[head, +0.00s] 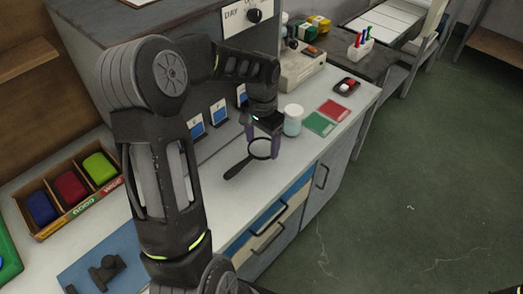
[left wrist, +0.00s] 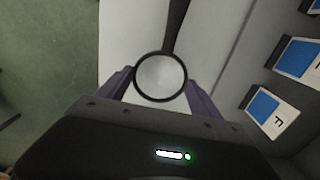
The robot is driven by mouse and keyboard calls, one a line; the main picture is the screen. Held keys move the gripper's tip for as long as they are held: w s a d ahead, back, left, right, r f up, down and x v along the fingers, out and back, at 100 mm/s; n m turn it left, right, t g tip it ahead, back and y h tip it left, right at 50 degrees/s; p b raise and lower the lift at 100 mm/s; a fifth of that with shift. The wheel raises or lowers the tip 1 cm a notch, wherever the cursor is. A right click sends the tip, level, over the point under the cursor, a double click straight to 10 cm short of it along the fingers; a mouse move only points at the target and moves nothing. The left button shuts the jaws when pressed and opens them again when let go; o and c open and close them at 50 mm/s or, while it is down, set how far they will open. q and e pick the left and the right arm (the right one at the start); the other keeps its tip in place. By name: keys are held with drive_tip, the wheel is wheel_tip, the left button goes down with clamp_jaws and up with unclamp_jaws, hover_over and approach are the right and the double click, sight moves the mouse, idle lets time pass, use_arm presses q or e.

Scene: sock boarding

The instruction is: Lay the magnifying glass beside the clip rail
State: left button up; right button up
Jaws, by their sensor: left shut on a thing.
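The magnifying glass (head: 238,167) has a black handle and a round black rim with a clear lens. My left gripper (head: 262,149) is shut on it at the rim, with the handle pointing to the lower left over the white counter. In the left wrist view the lens ring (left wrist: 161,77) sits between the two purple fingers of the left gripper (left wrist: 160,88). I cannot tell whether it touches the counter. The clip rail seems to be the row of blue and white cards (head: 219,111) along the cabinet front behind; they also show in the left wrist view (left wrist: 264,106). My right gripper is not seen.
A white jar (head: 293,120) stands just right of my left gripper. Red (head: 334,110) and green (head: 320,124) squares and a small dark tray (head: 347,86) lie beyond it. A wooden box of coloured items (head: 72,205) is at the left. The counter's front edge drops to drawers.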

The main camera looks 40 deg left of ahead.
sight(262, 147)
use_arm(q)
drive_tip(key=shift+f, duration=1.8)
drive_tip(key=shift+f, duration=0.1)
drive_tip(key=shift+f, duration=0.15)
drive_tip(key=o, duration=1.5)
drive_tip(key=shift+c, duration=0.2)
wheel_tip(262, 147, up, 12)
drive_tip(key=shift+r, duration=0.25)
